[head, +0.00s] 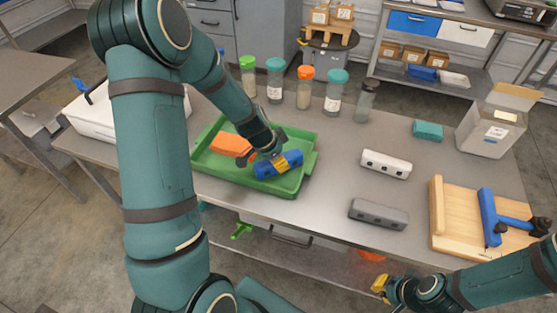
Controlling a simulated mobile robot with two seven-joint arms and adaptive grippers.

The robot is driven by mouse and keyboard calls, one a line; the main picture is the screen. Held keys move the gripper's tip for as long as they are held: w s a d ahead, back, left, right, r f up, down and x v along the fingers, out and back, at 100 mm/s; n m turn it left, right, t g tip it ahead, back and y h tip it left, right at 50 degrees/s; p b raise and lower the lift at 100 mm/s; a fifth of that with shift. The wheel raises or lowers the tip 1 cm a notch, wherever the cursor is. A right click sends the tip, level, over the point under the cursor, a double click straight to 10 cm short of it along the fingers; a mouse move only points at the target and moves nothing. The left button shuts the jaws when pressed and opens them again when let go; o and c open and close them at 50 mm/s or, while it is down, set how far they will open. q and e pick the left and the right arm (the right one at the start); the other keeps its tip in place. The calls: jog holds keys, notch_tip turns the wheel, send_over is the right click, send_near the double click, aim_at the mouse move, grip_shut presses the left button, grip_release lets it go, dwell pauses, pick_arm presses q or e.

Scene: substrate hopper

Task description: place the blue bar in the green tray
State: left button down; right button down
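The blue bar (292,160) is at the right part of the green tray (298,187), within its outline. It lies slantwise, and I cannot tell whether it touches the tray floor. My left gripper (274,163) reaches down over the bar, with a yellow fingertip against its visible face. It looks shut on the bar; the other fingertip is hidden. An orange bar (229,144) lies in the tray to the left of the blue one. My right gripper (381,287) is low at the table's front edge, away from the tray; its opening is unclear.
A white bar (386,164) and a grey bar (378,214) lie right of the tray. Several lidded jars (304,88) stand behind it. A wooden board (449,217) with a blue clamp (489,215), a teal block (428,131) and an open carton (490,132) are at the right.

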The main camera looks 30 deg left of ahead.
pick_arm(q)
jog(key=c, duration=0.7)
grip_release()
jog(key=shift+r, duration=0.1)
jog(key=p+v, duration=0.3)
jog(key=v, duration=0.9)
jog(key=shift+s, duration=0.15)
